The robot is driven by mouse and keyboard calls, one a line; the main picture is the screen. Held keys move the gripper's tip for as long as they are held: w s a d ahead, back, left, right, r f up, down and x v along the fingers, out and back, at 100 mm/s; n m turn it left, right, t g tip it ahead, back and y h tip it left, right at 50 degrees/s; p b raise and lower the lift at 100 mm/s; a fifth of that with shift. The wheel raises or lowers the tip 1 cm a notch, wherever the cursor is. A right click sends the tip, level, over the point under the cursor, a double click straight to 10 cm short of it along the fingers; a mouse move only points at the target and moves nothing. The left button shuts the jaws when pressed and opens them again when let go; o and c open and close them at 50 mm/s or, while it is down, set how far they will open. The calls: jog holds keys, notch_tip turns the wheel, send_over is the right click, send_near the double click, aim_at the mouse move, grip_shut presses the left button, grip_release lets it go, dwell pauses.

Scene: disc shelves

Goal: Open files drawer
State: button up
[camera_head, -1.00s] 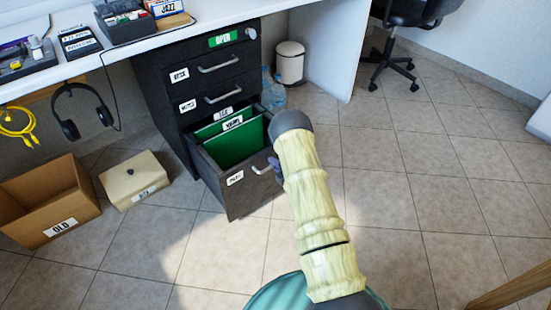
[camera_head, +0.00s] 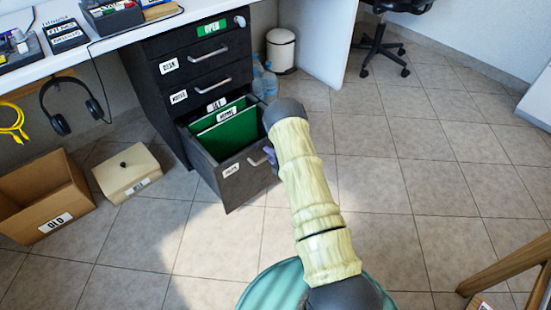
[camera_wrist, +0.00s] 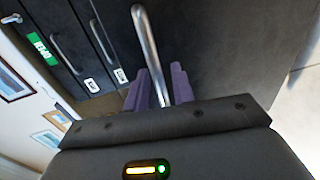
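The files drawer (camera_head: 232,172) is the bottom drawer of the dark cabinet and stands pulled out. Green hanging files (camera_head: 226,132) show inside it. Its metal bar handle (camera_head: 258,160) is on the front face. My gripper (camera_head: 270,153) is at this handle, mostly hidden behind my wrist in the head view. In the wrist view, the purple fingers (camera_wrist: 160,85) stand on either side of the handle bar (camera_wrist: 148,45), with a narrow gap beside it. The fingers look apart rather than clamped on the bar.
Two shut drawers (camera_head: 202,72) are above. A cardboard box (camera_head: 52,200) and a beige lidded box (camera_head: 127,172) sit on the floor at the left. Water bottles (camera_head: 270,84) and a white bin (camera_head: 281,52) stand behind.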

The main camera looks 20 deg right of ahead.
jog(key=p+v, duration=0.7)
jog(key=v, duration=1)
jog(key=shift+s, duration=0.25)
